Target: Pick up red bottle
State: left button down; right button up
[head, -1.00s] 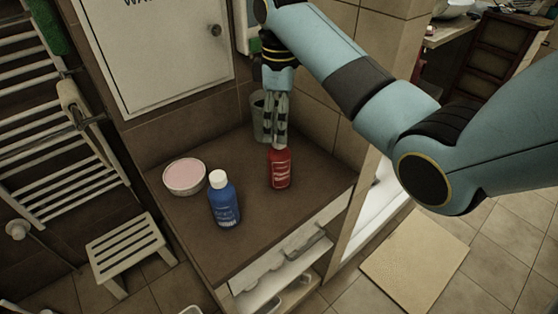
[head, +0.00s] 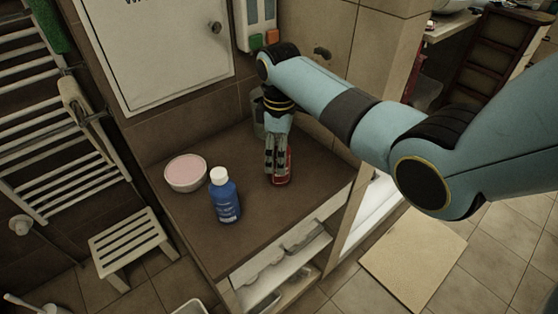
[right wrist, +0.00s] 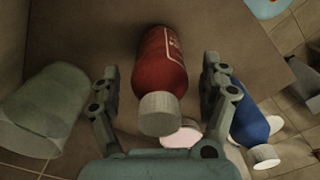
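The red bottle (head: 283,172) stands on the brown counter, partly hidden by my right gripper (head: 274,170) in the head view. In the right wrist view the red bottle (right wrist: 160,65), with its pale cap, lies between the two spread fingers of my right gripper (right wrist: 161,88). A gap shows on each side, so the fingers are around the bottle and do not appear to touch it. My left gripper is not in view.
A blue bottle (head: 225,198) with a white cap stands left of the red one, beside a pink-filled bowl (head: 186,174). A translucent cup (right wrist: 43,108) is close to the gripper. The counter front (head: 240,250) is clear.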

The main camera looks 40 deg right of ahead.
jog(key=c, duration=1.3)
jog(key=shift+r, duration=0.1)
